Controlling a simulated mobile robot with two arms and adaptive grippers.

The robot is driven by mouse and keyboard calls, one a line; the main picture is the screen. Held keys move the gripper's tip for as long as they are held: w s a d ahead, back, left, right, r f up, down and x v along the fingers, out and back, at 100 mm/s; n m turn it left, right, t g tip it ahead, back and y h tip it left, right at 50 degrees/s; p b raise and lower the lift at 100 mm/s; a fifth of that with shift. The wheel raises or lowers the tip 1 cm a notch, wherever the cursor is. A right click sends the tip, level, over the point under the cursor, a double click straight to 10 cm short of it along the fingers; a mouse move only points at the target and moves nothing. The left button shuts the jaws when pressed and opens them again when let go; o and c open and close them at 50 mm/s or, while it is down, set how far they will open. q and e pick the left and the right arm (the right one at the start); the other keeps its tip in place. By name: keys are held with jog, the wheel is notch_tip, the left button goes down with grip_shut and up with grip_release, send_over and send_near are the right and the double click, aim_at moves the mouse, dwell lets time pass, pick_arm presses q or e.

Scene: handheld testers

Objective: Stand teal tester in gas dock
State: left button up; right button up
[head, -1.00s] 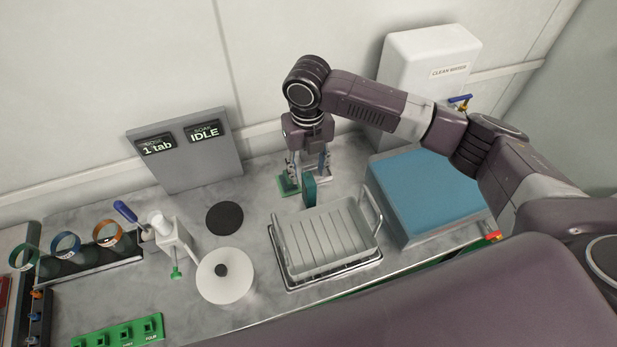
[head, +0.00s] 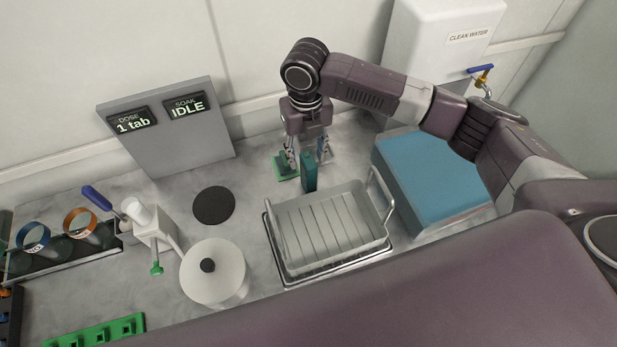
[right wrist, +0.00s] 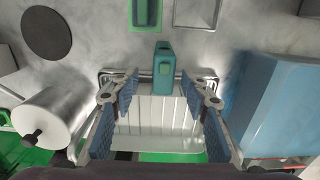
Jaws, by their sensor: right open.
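The teal tester (head: 310,174) stands upright at the back edge of the grey drying rack in the head view. It also shows in the right wrist view (right wrist: 164,70), between and just beyond my fingers. My right gripper (head: 308,158) points down beside the tester, with its fingers apart. In the right wrist view my right gripper (right wrist: 160,100) is open and empty. A green base (head: 284,168), perhaps the gas dock, lies on the counter behind and left of the tester; my gripper partly covers it. My left gripper is not in view.
The rack (head: 330,228) stands in front of the gripper, and a blue-topped box (head: 430,178) to its right. A dark disc (head: 214,205) and a white lidded pot (head: 215,275) are to the left. A display panel (head: 170,125) reads 1 tab and IDLE.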

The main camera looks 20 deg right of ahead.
jog(key=shift+s+f, duration=0.1)
jog(key=shift+f, duration=0.55)
jog(key=f, duration=0.2)
jog(key=f+p, duration=0.2)
jog(key=f, duration=0.1)
jog(key=shift+d+f, duration=0.3)
jog(key=shift+f+p, duration=0.3)
jog(key=shift+f, duration=0.15)
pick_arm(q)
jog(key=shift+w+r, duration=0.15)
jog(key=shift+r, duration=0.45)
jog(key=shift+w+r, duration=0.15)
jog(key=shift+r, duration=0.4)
pick_arm(e)
grip_shut()
